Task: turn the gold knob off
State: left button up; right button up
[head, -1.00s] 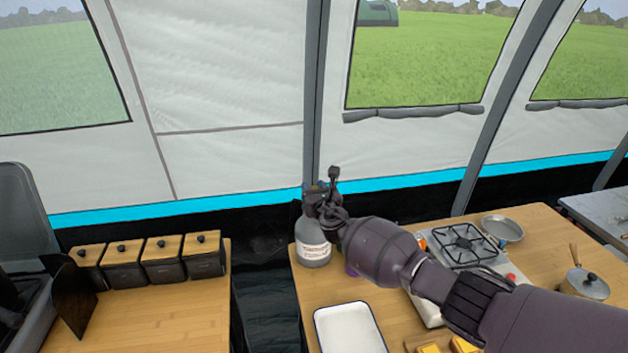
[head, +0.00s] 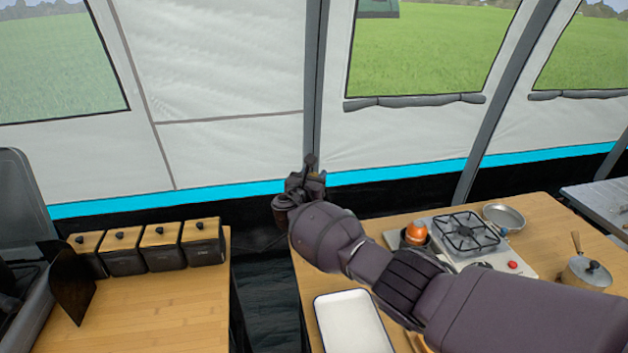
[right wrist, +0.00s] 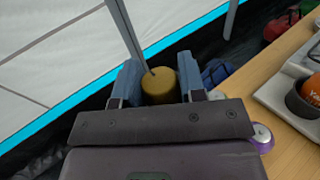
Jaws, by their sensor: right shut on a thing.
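The gold knob (right wrist: 158,88) sits between the two blue-grey fingers of my right gripper (right wrist: 158,80) in the right wrist view. The fingers are shut on its sides. In the head view my right gripper (head: 306,184) is near the far left corner of the right-hand table, and a small gold patch shows beside its fingers. The grey bottle under that spot is hidden by my arm now. I do not see my left gripper.
A white tray (head: 318,318) lies on the right table, with a camp stove (head: 464,242), an orange-topped cup (head: 414,234) and a lidded pot (head: 588,270) to the right. Lidded boxes (head: 162,248) line the left table. A dark gap separates the tables.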

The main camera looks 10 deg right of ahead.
jog(key=shift+h, duration=0.3)
jog(key=o, duration=0.9)
jog(key=shift+s, duration=0.1)
jog(key=p+v, duration=0.1)
jog(key=v, duration=0.9)
jog(key=shift+s+a+r, duration=0.1)
jog(key=shift+s+a, duration=0.15)
